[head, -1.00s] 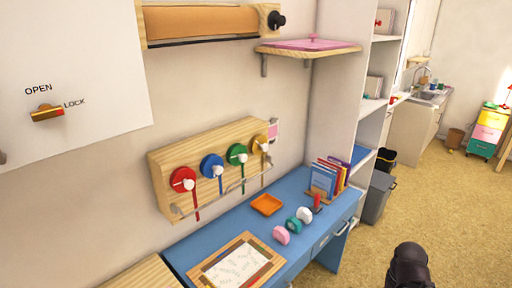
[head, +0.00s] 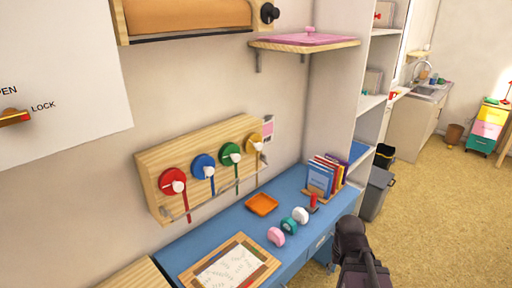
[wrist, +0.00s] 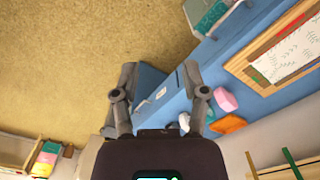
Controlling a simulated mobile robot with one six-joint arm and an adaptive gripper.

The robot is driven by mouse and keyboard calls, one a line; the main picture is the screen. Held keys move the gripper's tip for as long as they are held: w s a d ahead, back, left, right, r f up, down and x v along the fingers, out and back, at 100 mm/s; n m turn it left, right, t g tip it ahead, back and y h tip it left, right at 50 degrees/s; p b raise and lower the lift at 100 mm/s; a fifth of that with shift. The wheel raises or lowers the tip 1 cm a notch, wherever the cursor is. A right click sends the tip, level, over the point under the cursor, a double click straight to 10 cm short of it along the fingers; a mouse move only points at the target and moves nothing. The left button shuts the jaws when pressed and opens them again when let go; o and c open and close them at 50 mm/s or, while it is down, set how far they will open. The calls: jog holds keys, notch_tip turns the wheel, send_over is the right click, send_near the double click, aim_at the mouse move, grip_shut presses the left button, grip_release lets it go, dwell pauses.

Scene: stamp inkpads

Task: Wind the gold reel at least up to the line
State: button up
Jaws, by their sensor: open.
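The gold reel (head: 254,144) is the rightmost of several coloured reels on a wooden wall board (head: 150,176), above the blue desk. It has a pale crank knob on its front, and a gold ribbon (head: 257,171) hangs below it. A thin grey bar runs along the lower front of the board. I cannot make out a separate mark on the ribbon. My gripper (wrist: 158,88) is open and empty in the wrist view, with its fingers spread over the floor and desk edge. My dark arm shows at the lower right of the head view, well apart from the reel.
The blue desk (head: 226,222) holds an orange tray (head: 262,204), several stamps, a book rack and a framed paper (head: 229,264). A pink-topped shelf (head: 304,41) juts out above the gold reel. A white shelf unit stands right; open floor lies beyond.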

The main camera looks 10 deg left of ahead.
jog(key=shift+a, duration=0.4)
jog(key=o, duration=0.4)
jog(key=shift+a, duration=0.15)
jog(key=w+a+r+m+t+y, duration=0.25)
jog(key=w+a+m+y, duration=0.25)
jog(key=w+a, duration=0.3)
jog(key=w+a+r+m+t+y, duration=0.2)
jog(key=w+a+r+m+y, duration=0.3)
jog(key=w, duration=0.5)
jog(key=w+a+r+m+t+y, duration=0.4)
jog(key=w+r+m, duration=0.6)
jog(key=w+m, duration=0.5)
jog(key=shift+a+r+t, duration=0.2)
jog(key=shift+r+t, duration=0.2)
jog(key=shift+t, duration=0.75)
